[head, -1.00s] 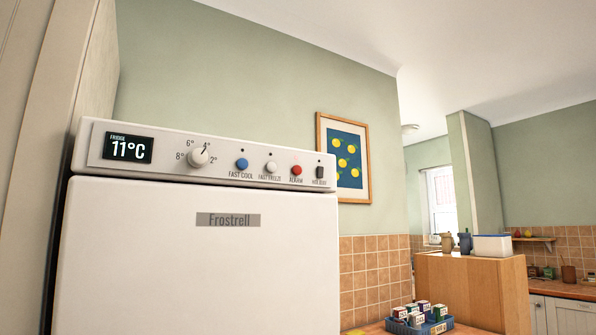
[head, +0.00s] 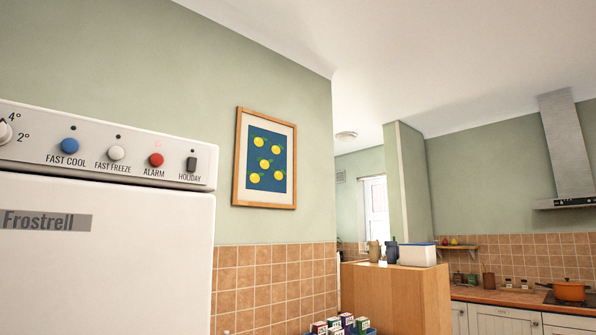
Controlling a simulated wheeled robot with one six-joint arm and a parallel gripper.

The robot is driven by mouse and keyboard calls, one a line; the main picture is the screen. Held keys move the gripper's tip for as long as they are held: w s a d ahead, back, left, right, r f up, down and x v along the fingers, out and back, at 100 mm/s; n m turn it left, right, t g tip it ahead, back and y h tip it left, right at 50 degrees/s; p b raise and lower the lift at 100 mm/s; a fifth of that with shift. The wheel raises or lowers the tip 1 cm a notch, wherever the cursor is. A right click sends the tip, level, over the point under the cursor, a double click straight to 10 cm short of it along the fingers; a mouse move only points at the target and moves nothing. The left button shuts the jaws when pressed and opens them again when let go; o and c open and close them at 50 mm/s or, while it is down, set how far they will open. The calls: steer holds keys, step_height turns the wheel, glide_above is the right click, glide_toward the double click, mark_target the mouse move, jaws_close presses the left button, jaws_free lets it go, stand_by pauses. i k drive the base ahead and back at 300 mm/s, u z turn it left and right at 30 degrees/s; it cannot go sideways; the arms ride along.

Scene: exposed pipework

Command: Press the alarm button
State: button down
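The alarm button (head: 156,160) is a red round knob on the white control panel (head: 205,180) along the top of the fridge, at the left of the head view. The word ALARM is printed below it, and a faint reddish mark shows just above it. A white fast freeze button (head: 116,153) and a blue fast cool button (head: 69,146) sit to its left. A dark holiday switch (head: 191,164) sits to its right. My gripper is not in view.
The white fridge door (head: 110,260) fills the lower left. A framed lemon picture (head: 265,158) hangs on the green wall beside it. Small cartons (head: 335,325) show at the bottom edge. A wooden cabinet (head: 395,295) stands farther right, with an orange pot (head: 569,290) beyond.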

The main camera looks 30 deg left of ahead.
mark_target(155, 159)
steer(key=z, duration=1.35)
steer(key=k, duration=0.9)
steer(key=u, duration=2)
